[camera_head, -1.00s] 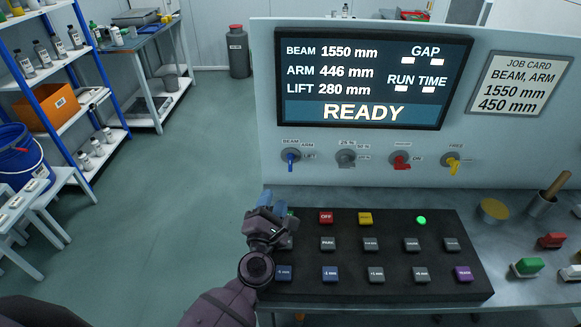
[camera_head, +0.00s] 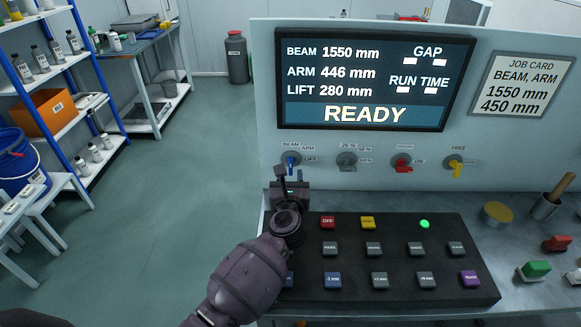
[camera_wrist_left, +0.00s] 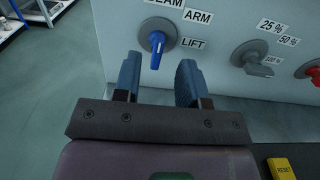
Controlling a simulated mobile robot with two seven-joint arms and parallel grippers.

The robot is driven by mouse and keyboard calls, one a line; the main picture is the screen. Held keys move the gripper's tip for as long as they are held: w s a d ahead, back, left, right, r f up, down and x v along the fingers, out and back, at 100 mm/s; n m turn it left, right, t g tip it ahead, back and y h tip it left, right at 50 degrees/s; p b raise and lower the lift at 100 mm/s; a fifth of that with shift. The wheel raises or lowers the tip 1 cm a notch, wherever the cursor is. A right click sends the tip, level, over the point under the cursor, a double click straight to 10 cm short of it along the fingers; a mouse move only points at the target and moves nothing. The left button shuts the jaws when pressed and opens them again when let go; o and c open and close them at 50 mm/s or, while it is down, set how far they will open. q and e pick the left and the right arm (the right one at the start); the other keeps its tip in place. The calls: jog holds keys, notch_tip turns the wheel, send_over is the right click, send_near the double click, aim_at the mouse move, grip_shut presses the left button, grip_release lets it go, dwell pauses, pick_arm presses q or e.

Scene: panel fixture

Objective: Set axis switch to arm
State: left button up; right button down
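The axis switch (camera_head: 291,160) is a blue lever on a round grey base on the upright panel, with labels BEAM, ARM and LIFT around it. In the left wrist view the blue lever (camera_wrist_left: 157,50) hangs roughly straight down. My left gripper (camera_head: 290,180) is just below and in front of the switch. In the left wrist view its two blue fingers (camera_wrist_left: 158,80) are apart, with nothing between them, and the lever shows beyond the gap. I cannot tell whether they touch it. My right gripper is not in view.
The display (camera_head: 374,80) reads BEAM 1550, ARM 446, LIFT 280 and READY. The job card (camera_head: 521,84) reads 1550 and 450 mm. A grey knob (camera_head: 347,160), a red knob (camera_head: 403,162) and a yellow knob (camera_head: 456,166) sit to the right. A black keypad (camera_head: 390,290) lies below.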

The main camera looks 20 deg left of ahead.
aim_at(291, 165)
pick_arm(q)
jog(key=shift+x, duration=2.25)
jog(key=shift+c, duration=0.3)
grip_shut()
